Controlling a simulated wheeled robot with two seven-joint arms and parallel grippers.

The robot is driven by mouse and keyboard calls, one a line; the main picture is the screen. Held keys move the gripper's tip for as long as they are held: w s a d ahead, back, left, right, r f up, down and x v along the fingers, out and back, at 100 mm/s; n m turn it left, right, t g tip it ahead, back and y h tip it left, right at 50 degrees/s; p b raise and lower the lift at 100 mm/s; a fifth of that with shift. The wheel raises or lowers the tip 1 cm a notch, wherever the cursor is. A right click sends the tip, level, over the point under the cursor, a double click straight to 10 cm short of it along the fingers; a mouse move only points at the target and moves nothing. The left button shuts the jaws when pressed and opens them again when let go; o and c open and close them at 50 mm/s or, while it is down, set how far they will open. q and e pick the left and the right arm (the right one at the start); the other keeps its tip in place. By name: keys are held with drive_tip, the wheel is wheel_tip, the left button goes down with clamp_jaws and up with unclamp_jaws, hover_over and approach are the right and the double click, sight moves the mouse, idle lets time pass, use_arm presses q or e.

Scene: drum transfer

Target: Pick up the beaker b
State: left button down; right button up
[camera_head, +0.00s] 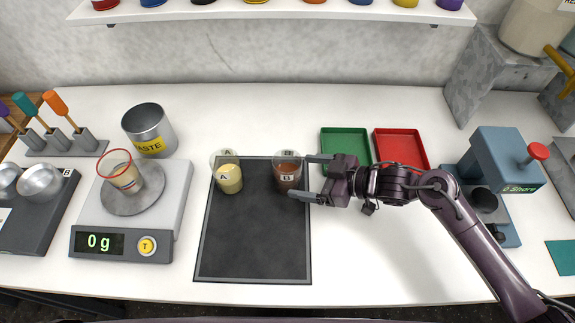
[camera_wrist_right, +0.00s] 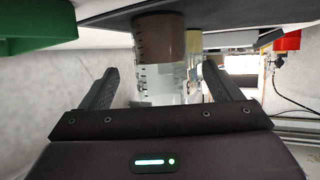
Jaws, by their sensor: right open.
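Beaker b (camera_head: 287,175) is a clear glass beaker with brown contents and a B label, upright at the top right of the dark mat (camera_head: 252,240). My right gripper (camera_head: 301,176) is open around its right side, with one finger behind and one in front. In the right wrist view, which is upside down, the beaker (camera_wrist_right: 162,45) shows between the two spread fingers, with gaps on both sides. Whether a finger touches the glass I cannot tell. Beaker A (camera_head: 229,178), with pale yellow contents, stands to its left. My left gripper is out of view.
Left are a scale (camera_head: 172,220) reading 0 g with a red-rimmed beaker (camera_head: 122,176) on it, and a waste can (camera_head: 150,131). Green (camera_head: 345,135) and red (camera_head: 401,136) trays lie behind my right gripper. The mat's front is clear.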

sight(300, 176)
drive_tip(key=p+x, duration=0.1)
drive_tip(key=x, duration=0.2)
drive_tip(key=shift+a+p, duration=0.3)
drive_tip(key=shift+f+x, duration=0.25)
drive_tip(key=shift+x, duration=0.9)
drive_tip(key=shift+d, duration=0.15)
drive_tip(key=c, duration=0.9)
drive_tip(key=shift+c, duration=1.4)
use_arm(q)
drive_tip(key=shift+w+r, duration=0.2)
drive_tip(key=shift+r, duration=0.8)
use_arm(e)
drive_tip(key=shift+c, duration=0.2)
drive_tip(key=shift+r, duration=0.15)
